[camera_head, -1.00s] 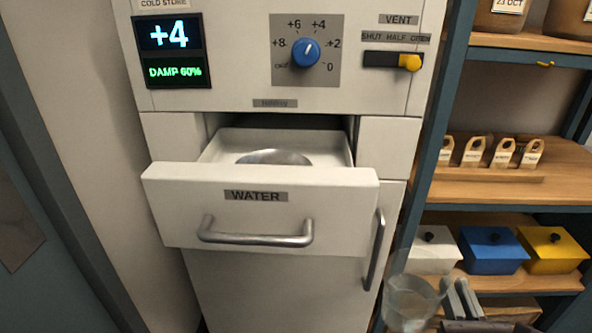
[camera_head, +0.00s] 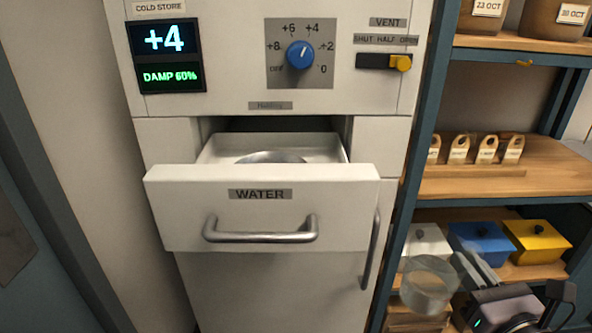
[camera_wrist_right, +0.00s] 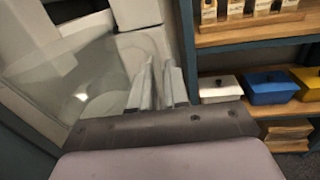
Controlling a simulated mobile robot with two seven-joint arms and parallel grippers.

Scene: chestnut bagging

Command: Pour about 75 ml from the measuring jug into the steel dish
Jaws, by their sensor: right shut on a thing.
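The clear measuring jug (camera_head: 430,286) is at the lower right of the head view, in front of the shelf. My right gripper (camera_head: 463,266) is shut on it, and the jug looks roughly upright. The jug also shows large and see-through in the right wrist view (camera_wrist_right: 75,85), left of the fingers (camera_wrist_right: 155,85). I cannot make out its liquid level. The steel dish (camera_head: 271,157) sits inside the pulled-out WATER drawer (camera_head: 180,205), its front part hidden by the drawer front. The jug is to the right of and lower than the dish in the picture. My left gripper is not in view.
The white cabinet (camera_head: 240,110) has a blue dial (camera_head: 300,55) and a yellow vent slider (camera_head: 400,63) above the drawer. A shelf unit (camera_head: 500,183) with tags and white, blue and yellow lidded boxes stands at the right. The space above the drawer is narrow.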

